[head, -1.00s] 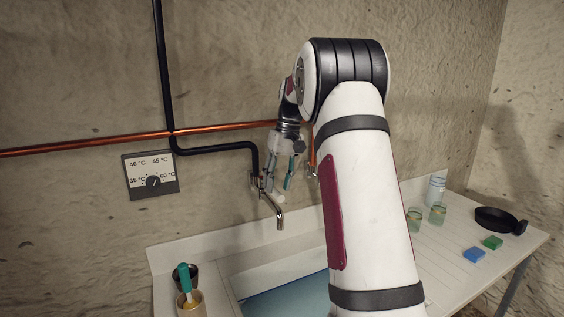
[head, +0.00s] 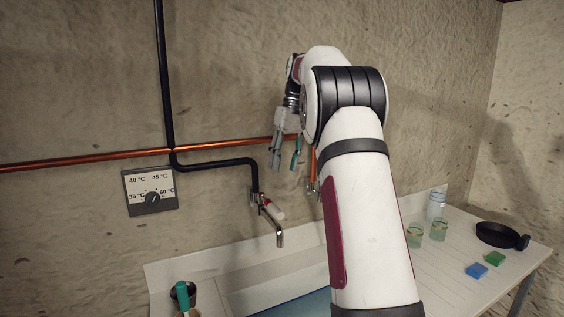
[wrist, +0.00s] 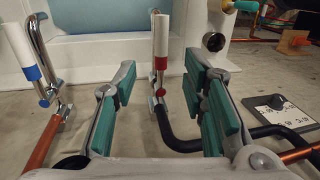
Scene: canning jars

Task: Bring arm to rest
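My gripper (head: 285,162) hangs fingers-down in front of the wall, above the tap over the sink. In the wrist view my gripper (wrist: 163,85) has its two teal-padded fingers spread apart with nothing held between them. The tap (head: 277,233) has a white lever with a red mark, and its lever (wrist: 161,50) appears beyond the gap between the fingers in the wrist view, apart from them. My arm hides part of the sink and counter in the head view.
A blue-marked lever (wrist: 20,50) stands at left in the wrist view. A temperature dial (head: 151,191) and pipes are on the wall.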

